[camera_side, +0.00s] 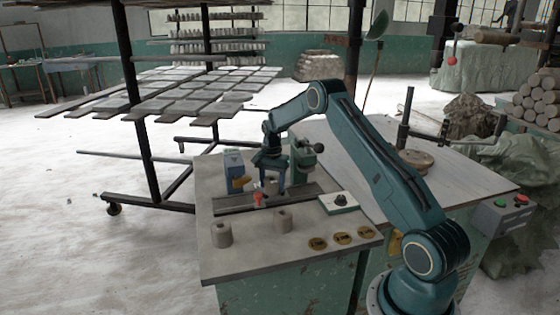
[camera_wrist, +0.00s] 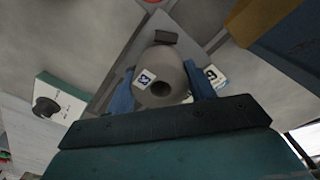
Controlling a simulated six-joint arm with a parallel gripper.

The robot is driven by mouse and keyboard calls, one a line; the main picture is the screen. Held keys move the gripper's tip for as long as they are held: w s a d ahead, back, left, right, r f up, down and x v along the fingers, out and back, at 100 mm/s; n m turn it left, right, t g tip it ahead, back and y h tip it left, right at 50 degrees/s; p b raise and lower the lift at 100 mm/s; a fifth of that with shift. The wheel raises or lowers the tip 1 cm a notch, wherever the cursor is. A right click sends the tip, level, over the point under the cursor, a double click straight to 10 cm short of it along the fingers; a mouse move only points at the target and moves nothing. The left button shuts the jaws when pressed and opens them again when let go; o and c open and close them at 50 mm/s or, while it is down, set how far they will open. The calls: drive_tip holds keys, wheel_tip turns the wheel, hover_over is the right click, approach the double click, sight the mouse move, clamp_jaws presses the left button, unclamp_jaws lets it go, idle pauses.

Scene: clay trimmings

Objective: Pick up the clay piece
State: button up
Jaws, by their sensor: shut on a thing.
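A grey-brown clay piece (camera_wrist: 168,66) with a round hole in it sits between the two blue fingers of my gripper (camera_wrist: 160,88) in the wrist view. The fingers are shut on it from both sides. In the side view my gripper (camera_side: 269,183) points down over the far part of the grey table, above the long metal channel. The held piece cannot be made out clearly there. Two similar clay pieces stand upright near the front of the table, one at the left (camera_side: 221,234) and one nearer the middle (camera_side: 283,220).
A blue box (camera_side: 235,170) stands just left of my gripper and a green device (camera_side: 303,158) just right. A small red part (camera_side: 259,199) is close below. A dial box (camera_side: 340,202) and several brass discs (camera_side: 341,238) lie at the right.

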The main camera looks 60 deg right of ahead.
sight(270, 181)
drive_tip(key=shift+r, duration=0.15)
wheel_tip(270, 181, up, 20)
idle(0.6)
drive_tip(key=shift+a, duration=0.1)
idle(0.5)
drive_tip(key=s+a+f, duration=0.1)
drive_tip(key=s+a, duration=0.2)
drive_tip(key=a, duration=0.6)
drive_tip(key=s+a+f, duration=0.2)
drive_tip(key=s+a, duration=0.1)
drive_tip(key=a, duration=0.7)
drive_tip(key=shift+a, duration=0.15)
wheel_tip(270, 181, down, 16)
drive_tip(key=shift+w+r, duration=0.1)
